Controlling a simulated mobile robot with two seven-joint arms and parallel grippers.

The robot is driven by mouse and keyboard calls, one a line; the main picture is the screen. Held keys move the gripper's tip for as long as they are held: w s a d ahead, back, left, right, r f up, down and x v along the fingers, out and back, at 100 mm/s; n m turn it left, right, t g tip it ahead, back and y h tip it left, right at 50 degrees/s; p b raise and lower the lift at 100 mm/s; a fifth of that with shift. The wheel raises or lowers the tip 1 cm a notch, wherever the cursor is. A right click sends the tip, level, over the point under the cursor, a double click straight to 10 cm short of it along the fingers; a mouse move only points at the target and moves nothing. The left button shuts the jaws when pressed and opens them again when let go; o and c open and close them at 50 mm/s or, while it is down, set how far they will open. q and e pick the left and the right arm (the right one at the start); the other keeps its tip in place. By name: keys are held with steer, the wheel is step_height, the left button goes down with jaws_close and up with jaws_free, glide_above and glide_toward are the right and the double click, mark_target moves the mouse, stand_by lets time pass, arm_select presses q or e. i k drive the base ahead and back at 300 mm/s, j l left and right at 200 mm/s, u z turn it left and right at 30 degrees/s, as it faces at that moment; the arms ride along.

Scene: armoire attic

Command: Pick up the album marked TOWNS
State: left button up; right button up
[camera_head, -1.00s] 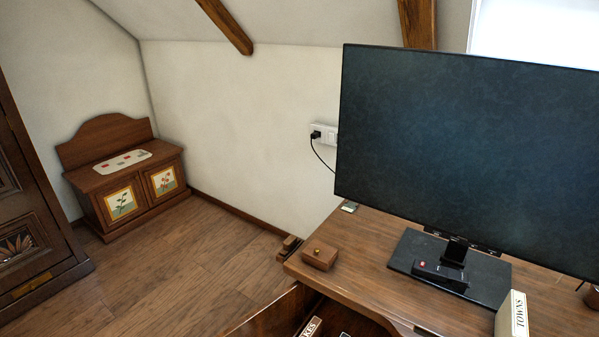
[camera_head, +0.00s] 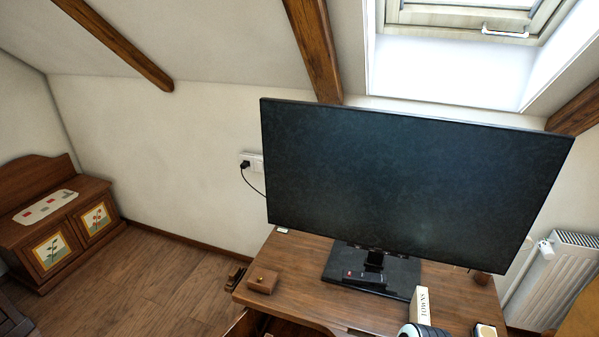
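The album marked TOWNS (camera_head: 421,305) stands upright on the desk, in front of the monitor's base and towards its right side. Its pale spine with dark lettering faces me. Its lower part is hidden by a rounded grey-white object (camera_head: 424,331) at the bottom edge; I cannot tell what that object is. Neither of my grippers can be made out in the view.
The desk (camera_head: 312,289) carries a large monitor (camera_head: 410,180), a dark remote-like item (camera_head: 363,277) and a small brown box (camera_head: 263,281). A drawer (camera_head: 245,325) stands open at the desk's front left. A radiator (camera_head: 560,275) is at right. Open floor (camera_head: 160,280) lies left.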

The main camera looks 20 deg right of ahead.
mark_target(418, 308)
steer(key=z, duration=1.65)
steer(key=i+l+u, duration=0.1)
steer(key=i+l, duration=0.35)
steer(key=l, duration=0.3)
steer(key=i+l+u, duration=0.15)
steer(key=l, duration=0.25)
steer(key=i, duration=0.1)
